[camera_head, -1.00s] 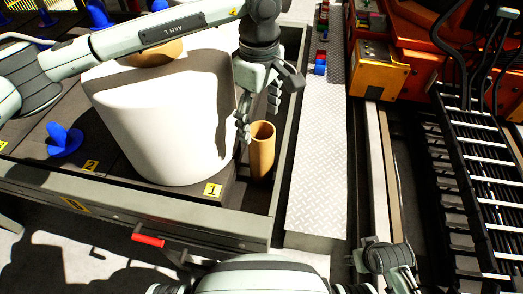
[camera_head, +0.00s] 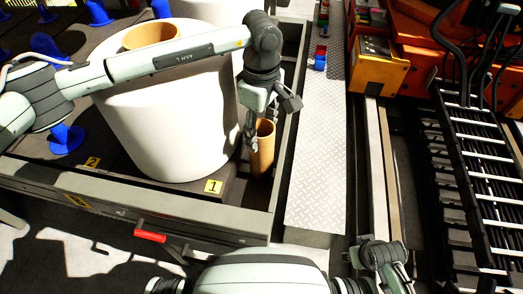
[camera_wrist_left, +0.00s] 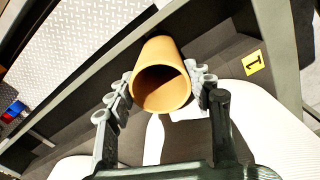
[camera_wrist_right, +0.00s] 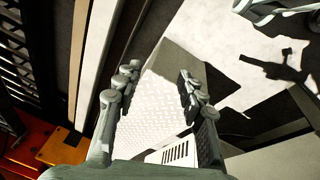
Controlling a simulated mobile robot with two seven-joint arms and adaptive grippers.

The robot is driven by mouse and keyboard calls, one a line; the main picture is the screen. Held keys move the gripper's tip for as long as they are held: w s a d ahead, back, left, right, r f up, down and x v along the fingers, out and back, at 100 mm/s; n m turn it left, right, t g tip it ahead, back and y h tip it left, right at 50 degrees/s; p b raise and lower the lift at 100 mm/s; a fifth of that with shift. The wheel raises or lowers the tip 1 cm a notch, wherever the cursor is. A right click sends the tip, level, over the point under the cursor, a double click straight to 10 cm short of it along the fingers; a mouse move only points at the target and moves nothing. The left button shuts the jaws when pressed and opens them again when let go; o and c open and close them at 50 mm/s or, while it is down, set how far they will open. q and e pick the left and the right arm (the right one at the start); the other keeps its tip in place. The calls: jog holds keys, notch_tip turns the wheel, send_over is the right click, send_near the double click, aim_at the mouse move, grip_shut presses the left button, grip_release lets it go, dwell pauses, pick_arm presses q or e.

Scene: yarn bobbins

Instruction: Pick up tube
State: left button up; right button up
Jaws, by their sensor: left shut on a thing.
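The tube (camera_head: 263,152) is a tan hollow cylinder standing in the corner of the cart, tilted slightly, beside the large white bobbin (camera_head: 167,125). In the left wrist view the tube (camera_wrist_left: 160,75) shows its open end between the fingers. My left gripper (camera_head: 256,128) is at the tube's upper end, its fingers on either side and shut on it. My right gripper (camera_wrist_right: 157,80) is open and empty, away from the tube, over the floor. It shows only partly at the bottom of the head view.
The cart's grey rim (camera_head: 130,213) borders the tube closely. A yellow tag marked 1 (camera_head: 213,187) is in front of the bobbin. Blue pegs (camera_head: 66,138) stand at left. A metal plate walkway (camera_head: 318,150) runs right of the cart, with an orange machine (camera_head: 381,65) beyond.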

pick_arm(q)
jog(key=c, duration=0.3)
jog(key=shift+r, duration=0.15)
jog(key=shift+r, duration=0.65)
notch_tip(320, 180, up, 16)
jog(key=shift+r+b, duration=0.25)
jog(key=shift+b, duration=0.55)
pick_arm(e)
jog(key=r, duration=0.3)
jog(key=shift+w+d+r, duration=0.2)
jog(key=shift+r, duration=0.1)
jog(key=shift+a, duration=0.1)
